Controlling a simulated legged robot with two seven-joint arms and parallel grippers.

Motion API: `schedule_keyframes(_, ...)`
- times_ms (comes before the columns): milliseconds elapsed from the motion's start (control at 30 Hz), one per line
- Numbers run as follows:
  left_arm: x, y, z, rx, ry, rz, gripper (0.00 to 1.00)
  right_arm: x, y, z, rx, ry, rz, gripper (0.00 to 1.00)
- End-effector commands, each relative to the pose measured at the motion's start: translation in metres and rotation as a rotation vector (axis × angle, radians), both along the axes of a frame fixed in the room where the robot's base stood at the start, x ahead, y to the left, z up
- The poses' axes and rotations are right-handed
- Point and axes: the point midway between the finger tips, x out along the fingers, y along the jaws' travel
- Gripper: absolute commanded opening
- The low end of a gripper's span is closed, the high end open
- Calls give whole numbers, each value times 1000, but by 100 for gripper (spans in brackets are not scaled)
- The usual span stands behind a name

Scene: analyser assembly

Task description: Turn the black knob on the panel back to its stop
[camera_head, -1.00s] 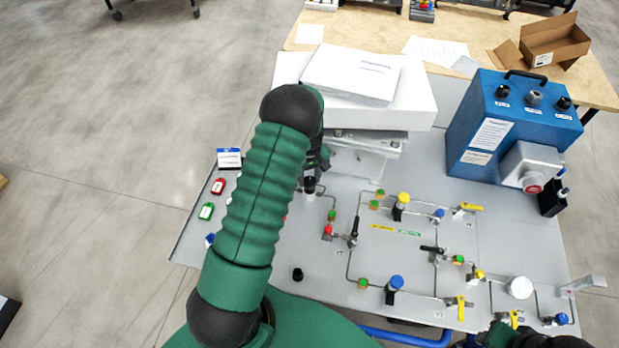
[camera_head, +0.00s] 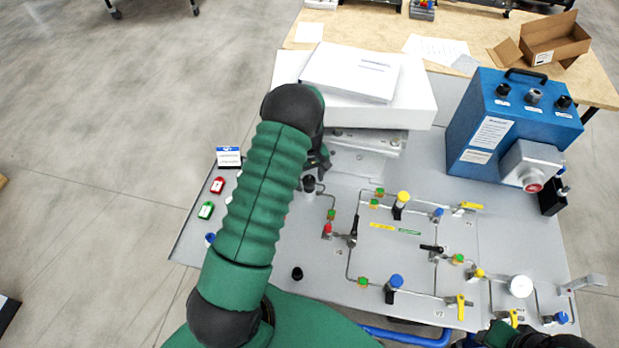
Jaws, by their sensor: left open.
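A black knob (camera_head: 309,184) stands on the grey panel (camera_head: 300,235), at the head of a thin pipe run. My left gripper (camera_head: 323,163) is open just above and behind this knob. My own green forearm and black wrist hide most of it, so I cannot tell whether its fingers touch the knob. Another black knob (camera_head: 297,273) sits lower on the panel, apart from the pipes. My right arm shows only as a green and black piece at the bottom right corner; its gripper is out of sight.
A blue box (camera_head: 515,125) with several knobs and a red button stands at the right. A white box with papers (camera_head: 350,75) lies behind my left gripper. Pipes with coloured valves (camera_head: 397,284) spread over the panel's right half. Red and green tags (camera_head: 206,210) lie at the left.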

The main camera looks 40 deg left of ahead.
Motion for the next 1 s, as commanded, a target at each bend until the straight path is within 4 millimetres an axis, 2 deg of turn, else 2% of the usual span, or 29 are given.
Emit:
schedule_keyframes(167, 1, 1, 7, 3, -4, 0, 59, 0, 0, -2, 0, 0, 0, 36)
schedule_keyframes(267, 2, 1, 25, 4, -6, -1, 59, 0, 0, -5, 0, 0, 0, 36)
schedule_keyframes(600, 4, 1, 123, 2, -7, -1, 59, 0, 0, -19, 0, 0, 0, 36)
schedule_keyframes(700, 3, 1, 145, 2, -3, -1, 59, 0, 0, -21, 0, 0, 0, 36)
schedule_keyframes(833, 3, 1, 162, 0, 0, 0, 59, 0, 0, -22, 0, 0, 0, 36)
schedule_keyframes(1000, 2, 1, 167, -1, 3, 0, 59, 0, 0, -21, 0, 0, 0, 36)
